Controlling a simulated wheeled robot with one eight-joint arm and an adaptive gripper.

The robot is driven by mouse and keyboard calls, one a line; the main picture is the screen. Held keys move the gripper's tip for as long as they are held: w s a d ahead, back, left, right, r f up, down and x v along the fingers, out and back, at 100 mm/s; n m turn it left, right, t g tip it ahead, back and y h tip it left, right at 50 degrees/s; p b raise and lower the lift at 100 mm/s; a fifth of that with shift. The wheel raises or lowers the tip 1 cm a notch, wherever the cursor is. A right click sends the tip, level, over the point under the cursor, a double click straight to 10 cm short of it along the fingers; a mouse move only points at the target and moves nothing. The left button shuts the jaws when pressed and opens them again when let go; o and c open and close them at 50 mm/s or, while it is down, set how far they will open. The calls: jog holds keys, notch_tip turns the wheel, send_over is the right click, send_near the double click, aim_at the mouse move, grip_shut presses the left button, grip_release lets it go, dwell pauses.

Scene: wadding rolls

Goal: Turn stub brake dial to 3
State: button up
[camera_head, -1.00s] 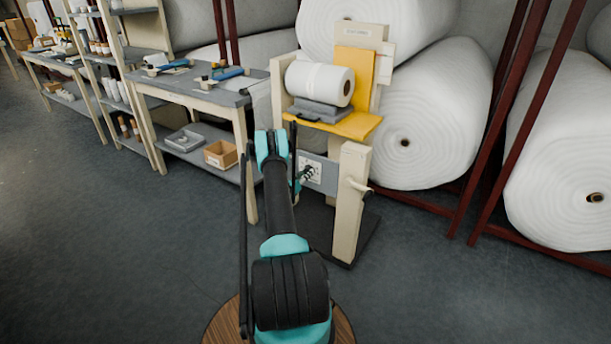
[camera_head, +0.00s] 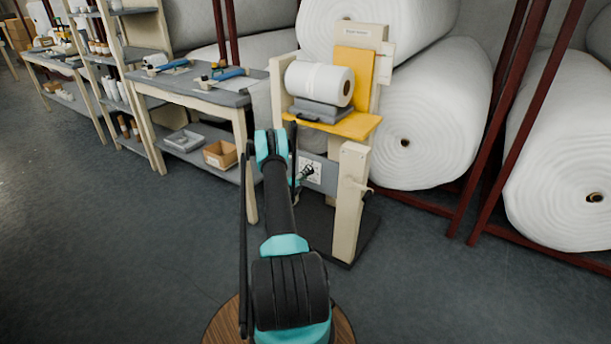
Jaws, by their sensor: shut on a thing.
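The stub brake dial is on the white marked plate (camera_head: 314,172) on the grey panel of the wooden stand (camera_head: 350,205). My gripper (camera_head: 305,174) is at the plate, shut on the dial, which it mostly hides. The numbers around the dial are too small to read, so its setting cannot be told. My arm comes up from the bottom of the view and partly covers the left side of the stand.
Above the panel, a yellow shelf (camera_head: 355,126) holds a grey block and a small white roll (camera_head: 318,82). A workbench (camera_head: 205,92) with tools stands to the left. Large white rolls (camera_head: 430,115) fill the back. The floor in front is clear.

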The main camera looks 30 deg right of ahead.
jog(key=shift+n, duration=0.6)
jog(key=o, duration=1.2)
jog(key=shift+c, duration=0.2)
jog(key=shift+r, duration=0.1)
